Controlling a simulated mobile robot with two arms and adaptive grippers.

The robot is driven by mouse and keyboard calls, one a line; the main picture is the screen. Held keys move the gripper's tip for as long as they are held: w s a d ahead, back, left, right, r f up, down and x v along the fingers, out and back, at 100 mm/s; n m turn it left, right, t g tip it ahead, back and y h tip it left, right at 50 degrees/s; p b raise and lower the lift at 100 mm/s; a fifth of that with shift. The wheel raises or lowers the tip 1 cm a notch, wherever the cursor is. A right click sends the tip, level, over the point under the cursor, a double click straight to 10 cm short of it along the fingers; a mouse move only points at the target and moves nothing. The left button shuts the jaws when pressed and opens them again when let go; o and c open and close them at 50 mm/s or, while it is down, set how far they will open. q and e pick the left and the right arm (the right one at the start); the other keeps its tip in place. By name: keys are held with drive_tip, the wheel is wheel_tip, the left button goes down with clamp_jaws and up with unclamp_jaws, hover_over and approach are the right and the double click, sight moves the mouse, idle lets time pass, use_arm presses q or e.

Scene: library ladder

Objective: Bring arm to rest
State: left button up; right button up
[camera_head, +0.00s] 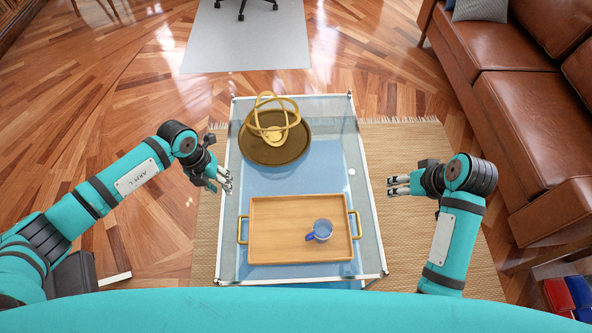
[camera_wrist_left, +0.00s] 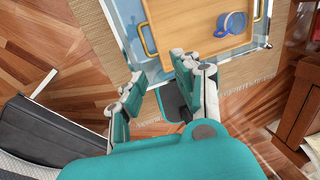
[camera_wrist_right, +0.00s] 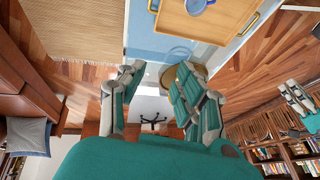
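My left gripper (camera_head: 225,181) hangs at the left edge of the glass-topped table (camera_head: 290,183), empty. In the left wrist view its fingers (camera_wrist_left: 158,68) stand apart. My right gripper (camera_head: 392,186) is just off the table's right edge, pointing inward, also empty. In the right wrist view its fingers (camera_wrist_right: 161,67) are spread. Both arms are bent at the elbow, one on each side of the table. Neither gripper visibly touches anything.
A wooden tray (camera_head: 275,218) with gold handles holds a blue mug (camera_head: 322,230) on the table's near half. A gold ring ornament on a dark round plate (camera_head: 268,155) stands at the far end. A brown leather sofa (camera_head: 520,110) is at right.

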drive_tip(key=shift+v, duration=0.85)
